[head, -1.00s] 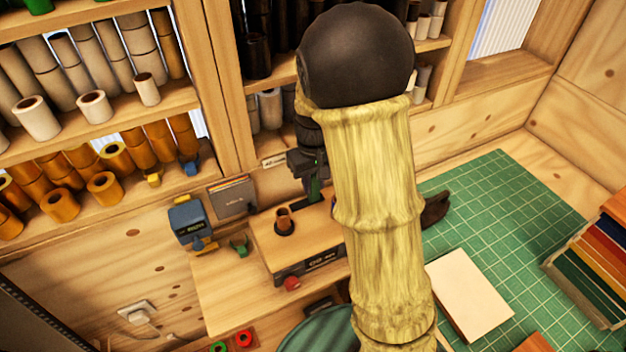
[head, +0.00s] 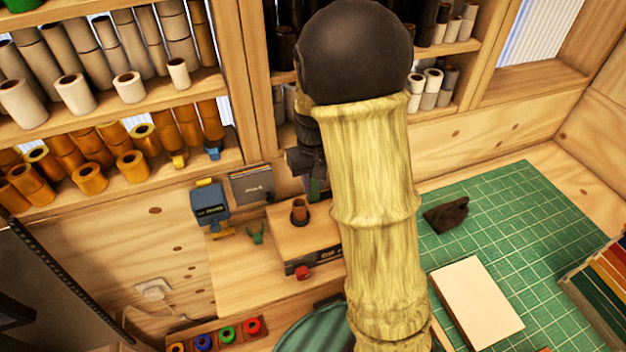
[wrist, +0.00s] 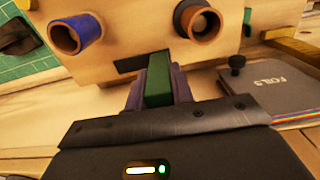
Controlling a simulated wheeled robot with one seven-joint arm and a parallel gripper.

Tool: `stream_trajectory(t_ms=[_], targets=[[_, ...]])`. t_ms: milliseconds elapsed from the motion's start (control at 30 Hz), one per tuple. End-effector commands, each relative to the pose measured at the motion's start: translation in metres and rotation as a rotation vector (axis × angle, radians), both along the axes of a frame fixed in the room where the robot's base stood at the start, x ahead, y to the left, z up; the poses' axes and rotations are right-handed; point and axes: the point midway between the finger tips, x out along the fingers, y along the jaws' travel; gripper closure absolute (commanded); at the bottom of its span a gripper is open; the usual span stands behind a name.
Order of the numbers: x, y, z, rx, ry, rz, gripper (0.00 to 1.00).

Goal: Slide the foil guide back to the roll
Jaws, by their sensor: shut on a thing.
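My gripper (wrist: 158,82) is shut on a green bar, which I take to be the foil guide (wrist: 158,88), with a purple-grey finger on each side. The bar's far end is close to the wooden box, by a dark slot; I cannot tell if it touches. A blue-ended roll (wrist: 64,38) is on the box to the left, and a brown roll in a dark ring (wrist: 203,24) to the right. In the head view the brown roll (head: 299,207) shows on the box (head: 290,240), and my arm hides most of the gripper.
A grey foil booklet (wrist: 285,90) lies right of the gripper in the wrist view. A blue device (head: 209,205) and a red knob (head: 303,273) are near the box. Shelves of rolls stand behind. The green mat (head: 510,230) holds a pale board (head: 476,303) and a dark lump (head: 446,215).

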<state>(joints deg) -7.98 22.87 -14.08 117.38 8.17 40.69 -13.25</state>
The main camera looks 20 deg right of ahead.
Motion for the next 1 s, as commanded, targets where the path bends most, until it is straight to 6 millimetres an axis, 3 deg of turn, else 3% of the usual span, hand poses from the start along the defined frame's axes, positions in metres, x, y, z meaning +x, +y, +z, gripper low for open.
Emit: stream_trajectory(t_ms=[67,100,200,500,667,1000], targets=[[0.003,0.003,0.002,0.004,-0.009,0.003,1.0],[0.003,0.003,0.002,0.004,-0.009,0.003,0.71],[0.002,0.003,0.002,0.003,-0.007,0.003,0.55],[0.001,0.002,0.002,0.002,-0.004,0.002,0.55],[0.002,0.002,0.012,0.003,-0.005,0.002,0.55],[0.002,0.002,0.074,0.003,-0.009,0.003,0.55]])
